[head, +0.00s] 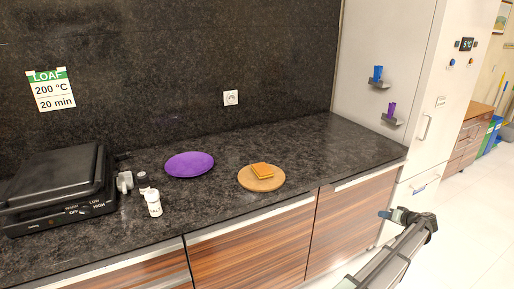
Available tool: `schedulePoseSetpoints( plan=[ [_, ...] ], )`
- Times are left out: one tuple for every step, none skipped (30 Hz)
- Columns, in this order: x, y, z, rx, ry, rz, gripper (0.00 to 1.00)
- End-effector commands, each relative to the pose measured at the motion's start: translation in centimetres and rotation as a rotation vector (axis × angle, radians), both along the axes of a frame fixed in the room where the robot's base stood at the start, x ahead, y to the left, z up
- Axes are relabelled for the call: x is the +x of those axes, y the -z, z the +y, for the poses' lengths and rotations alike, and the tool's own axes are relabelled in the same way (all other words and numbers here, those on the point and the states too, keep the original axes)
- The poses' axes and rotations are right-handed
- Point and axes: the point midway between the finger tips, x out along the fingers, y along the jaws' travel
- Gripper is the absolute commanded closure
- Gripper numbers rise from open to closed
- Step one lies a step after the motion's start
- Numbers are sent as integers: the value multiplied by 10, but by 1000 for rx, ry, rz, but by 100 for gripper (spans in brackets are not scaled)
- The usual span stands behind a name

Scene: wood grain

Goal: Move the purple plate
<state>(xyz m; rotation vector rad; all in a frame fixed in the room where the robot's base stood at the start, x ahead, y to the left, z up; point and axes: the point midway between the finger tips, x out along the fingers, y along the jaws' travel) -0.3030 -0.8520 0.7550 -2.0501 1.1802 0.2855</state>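The purple plate (189,165) lies flat on the dark speckled countertop, left of the middle. It looks empty, and nothing covers it. My gripper (384,214) is at the lower right, in front of the counter's right end and far from the plate. It is seen small and from the side, so I cannot tell how its fingers stand. No object shows in it.
Left of the plate are a black grill (60,190), a grey item (125,181) and a white bottle (153,203). A round wooden board (261,184) with a waffle-like food (262,171) lies to its right. The counter's back right is clear.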

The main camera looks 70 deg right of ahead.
Motion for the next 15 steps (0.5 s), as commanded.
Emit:
schedulePoseSetpoints(
  plan=[
    [14,-19,-15,-7,-14,-37,85],
    [23,-29,-22,-8,-21,-60,85],
    [33,-42,-30,-9,-31,-91,85],
    [42,-53,-36,-11,-38,-115,85],
    [51,-63,-42,-11,-47,-137,85],
    [62,-76,-49,-11,-59,-168,85],
    [71,-87,-54,-11,-68,-191,85],
    [80,-97,-59,-11,-78,-214,85],
    [91,-111,-65,-9,-92,-244,85],
    [100,-122,-70,-8,-102,-265,85],
    [109,-132,-74,-6,-114,-288,85],
    [121,-146,-80,-2,-129,-317,85],
    [130,-157,-83,-1,-141,-338,85],
    [139,-168,-87,2,-155,-360,85],
    [151,-182,-91,7,-171,-389,85]
  ],
)
